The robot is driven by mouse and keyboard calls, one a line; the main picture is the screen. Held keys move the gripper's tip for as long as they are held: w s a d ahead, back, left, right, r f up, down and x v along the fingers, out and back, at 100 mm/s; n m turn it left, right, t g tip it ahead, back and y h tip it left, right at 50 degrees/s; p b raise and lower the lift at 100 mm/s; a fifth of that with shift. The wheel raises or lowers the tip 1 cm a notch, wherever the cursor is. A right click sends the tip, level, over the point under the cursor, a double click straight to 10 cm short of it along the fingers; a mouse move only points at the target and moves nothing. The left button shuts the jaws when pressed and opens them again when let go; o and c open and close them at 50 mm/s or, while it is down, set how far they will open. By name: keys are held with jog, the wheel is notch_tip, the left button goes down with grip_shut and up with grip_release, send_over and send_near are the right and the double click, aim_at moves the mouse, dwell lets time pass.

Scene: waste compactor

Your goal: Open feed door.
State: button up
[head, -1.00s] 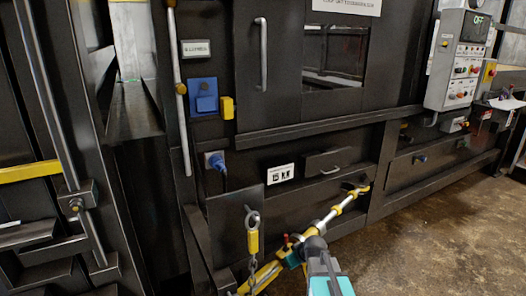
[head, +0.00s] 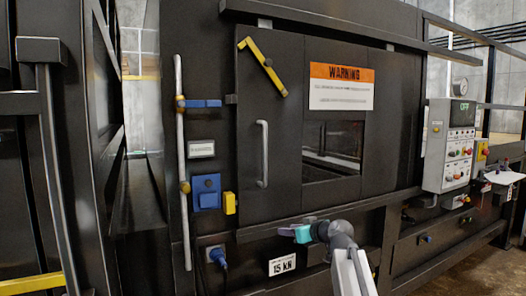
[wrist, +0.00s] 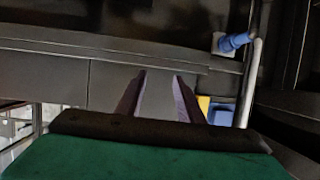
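The feed door (head: 285,110) is a black panel with a small window. It looks closed in its frame. A vertical grey handle (head: 262,153) is on its left part, and a slanted yellow bar (head: 262,67) is at its top left. A blue box (head: 206,192) with a yellow block (head: 229,203) is left of the door's lower edge. My gripper (head: 284,231) is in front of the door's lower edge, below and right of the handle and apart from it. In the wrist view, its two fingers (wrist: 160,85) are spread with nothing between them. The handle is not visible there.
A grey vertical rod (head: 181,160) runs left of the door. A blue plug (head: 218,256) sits below the blue box; it also shows in the wrist view (wrist: 236,42). A control panel (head: 450,145) stands out at the right. Floor (head: 470,275) shows at lower right.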

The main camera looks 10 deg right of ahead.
notch_tip(320, 180, up, 32)
jog(key=s+n+t+y+p, duration=0.1)
jog(key=s+t+y+p, duration=0.1)
jog(key=y+p, duration=0.1)
jog(key=shift+a+t+p, duration=0.4)
jog(key=shift+a+p, duration=0.05)
jog(key=shift+p, duration=0.15)
jog(key=shift+f, duration=0.1)
jog(key=p+x, duration=0.5)
jog(key=x, duration=0.8)
jog(key=shift+w+a, duration=0.3)
jog(key=shift+c, duration=0.3)
